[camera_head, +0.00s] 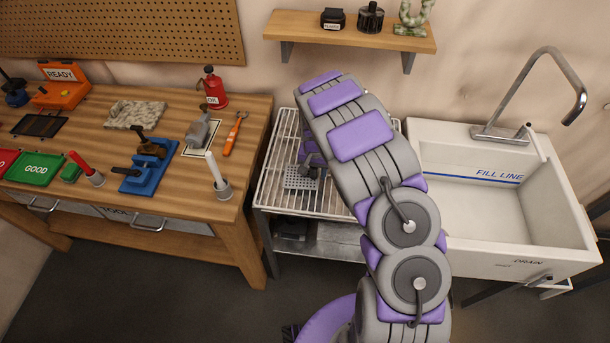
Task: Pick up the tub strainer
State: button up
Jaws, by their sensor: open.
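The tub strainer, a small grey perforated piece (298,183), lies on the white wire rack (272,192) between the workbench and the sink. My arm reaches over the rack from the lower right. My gripper (309,168) is at the strainer, at its upper right side in the picture. The gripper is open. Much of it is hidden behind my purple and grey arm links, and I cannot tell whether a finger touches the strainer.
The wooden workbench (255,120) at left holds a red oil can (214,90), an orange-handled tool (234,135), a blue vise (148,170) and green and red trays. The white sink (470,215) stands at right. A shelf (300,30) hangs above the rack.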

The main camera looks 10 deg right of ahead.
jog(key=shift+a, duration=0.1)
jog(key=shift+c, duration=0.3)
jog(key=shift+a, duration=0.1)
jog(key=c, duration=0.3)
grip_shut()
jog(key=shift+r, duration=0.15)
